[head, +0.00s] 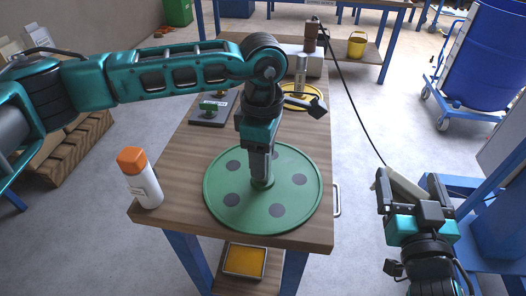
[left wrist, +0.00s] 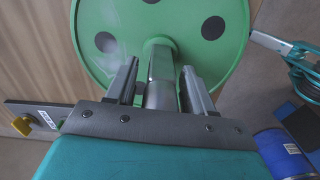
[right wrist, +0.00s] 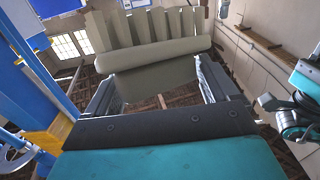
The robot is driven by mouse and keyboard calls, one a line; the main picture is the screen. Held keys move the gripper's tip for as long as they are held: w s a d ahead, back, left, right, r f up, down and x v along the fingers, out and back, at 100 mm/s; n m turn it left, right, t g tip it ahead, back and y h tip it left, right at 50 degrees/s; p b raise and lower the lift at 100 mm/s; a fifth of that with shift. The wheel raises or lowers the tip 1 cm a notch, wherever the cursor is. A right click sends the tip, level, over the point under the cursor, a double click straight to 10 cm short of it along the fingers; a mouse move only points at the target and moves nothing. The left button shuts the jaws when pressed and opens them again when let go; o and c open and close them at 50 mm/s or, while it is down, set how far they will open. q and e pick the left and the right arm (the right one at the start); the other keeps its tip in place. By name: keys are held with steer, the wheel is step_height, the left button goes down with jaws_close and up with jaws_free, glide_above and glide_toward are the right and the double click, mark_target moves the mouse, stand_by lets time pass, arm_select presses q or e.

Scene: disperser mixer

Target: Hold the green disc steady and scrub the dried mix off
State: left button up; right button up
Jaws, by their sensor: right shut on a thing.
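The green disc (head: 228,215) lies flat on the wooden table, with several dark round spots on its face. Its hub and a grey shaft (left wrist: 160,75) rise from the middle. My left gripper (head: 262,175) points down over the hub; in the left wrist view its fingers stand on both sides of the shaft, with a gap showing. A faint pale smear (left wrist: 112,50) shows on the disc there. My right gripper (head: 410,190) is shut on a beige brush (right wrist: 155,55) with a row of thick tufts, off the table to the right, away from the disc.
A white bottle with an orange cap (head: 142,180) stands at the table's left edge. A dark plate with a green part (head: 210,108) and a yellow round piece (head: 303,98) lie farther back. A blue drum (head: 485,55) stands at the back right. A dark cable hangs beside the table.

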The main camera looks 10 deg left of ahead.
arm_select(q)
jaws_close()
stand_by(1.0)
steer(key=c, duration=0.9)
jaws_free()
